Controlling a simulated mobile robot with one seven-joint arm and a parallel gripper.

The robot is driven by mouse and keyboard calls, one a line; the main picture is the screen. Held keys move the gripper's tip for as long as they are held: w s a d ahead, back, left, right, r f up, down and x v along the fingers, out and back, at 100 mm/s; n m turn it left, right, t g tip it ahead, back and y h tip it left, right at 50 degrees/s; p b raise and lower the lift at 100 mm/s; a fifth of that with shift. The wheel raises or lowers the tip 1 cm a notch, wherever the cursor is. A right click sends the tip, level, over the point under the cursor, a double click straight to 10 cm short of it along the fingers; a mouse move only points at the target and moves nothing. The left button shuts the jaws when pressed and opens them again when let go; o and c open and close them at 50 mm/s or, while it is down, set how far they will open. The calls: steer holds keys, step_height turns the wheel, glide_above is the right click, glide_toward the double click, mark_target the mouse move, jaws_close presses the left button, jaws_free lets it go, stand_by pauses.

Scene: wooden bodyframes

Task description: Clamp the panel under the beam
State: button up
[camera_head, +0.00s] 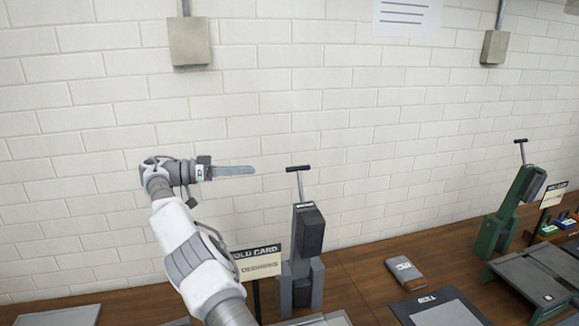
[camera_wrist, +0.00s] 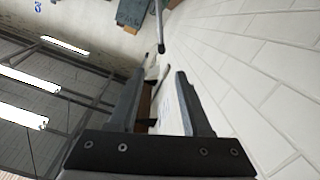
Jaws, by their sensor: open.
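My gripper (camera_head: 235,171) is raised in front of the brick wall and points right, level with the T-handle (camera_head: 298,169) of the grey press (camera_head: 307,255). A small gap lies between the fingertips and the handle. In the wrist view my gripper (camera_wrist: 160,88) has its two fingers apart with nothing held between them. A thin dark bar (camera_wrist: 159,28) beyond the fingertips looks like that handle. The grey press stands upright on the bench. A green press (camera_head: 508,208) with its own T-handle (camera_head: 521,141) stands at the right. I cannot tell which part is the panel or the beam.
A card sign (camera_head: 258,263) stands just left of the grey press. Wall boxes (camera_head: 189,41) hang above.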

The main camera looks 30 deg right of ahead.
steer(key=a+f, duration=0.1)
steer(key=a, duration=0.1)
steer(key=b, duration=0.3)
glide_toward(297, 168)
steer(key=shift+h, duration=0.4)
steer(key=x, duration=0.6)
steer(key=f+x, duration=0.1)
steer(key=x, duration=0.3)
steer(key=shift+w+d, duration=0.15)
steer(key=shift+w, duration=0.1)
steer(key=shift+m, duration=0.3)
jaws_close()
stand_by(0.6)
